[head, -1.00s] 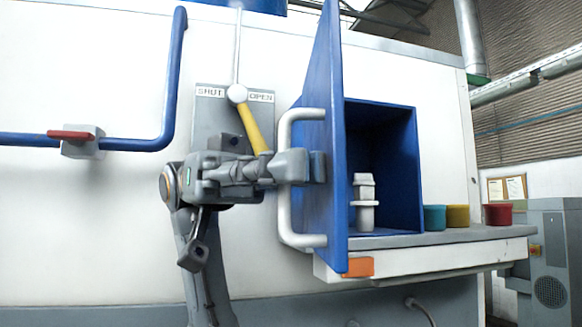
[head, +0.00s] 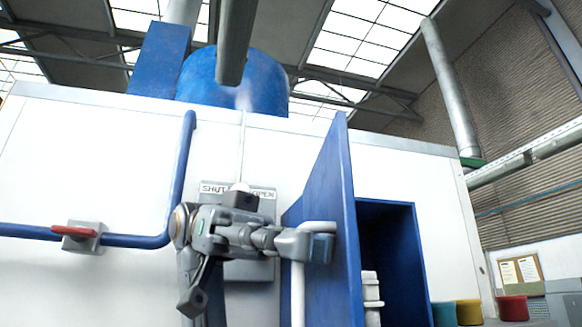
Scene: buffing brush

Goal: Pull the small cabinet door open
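The small blue cabinet door (head: 333,215) stands swung out from the white wall, seen nearly edge-on. Its pale handle (head: 298,298) is on the door's left face, its lower end cut off by the frame. Behind the door the blue cabinet (head: 398,255) shows open, with a pale fitting (head: 371,290) inside. My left gripper (head: 318,248) is at the upper part of the handle, its tips against or very near the door face. It covers part of the handle, and its finger gap is hidden. My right gripper is out of view.
A lever plate marked SHUT and OPEN (head: 250,270) is behind my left arm. A blue pipe (head: 140,241) with a red valve handle (head: 73,231) runs along the wall at left. Teal (head: 443,314), yellow (head: 468,311) and red (head: 513,308) pots stand right of the cabinet.

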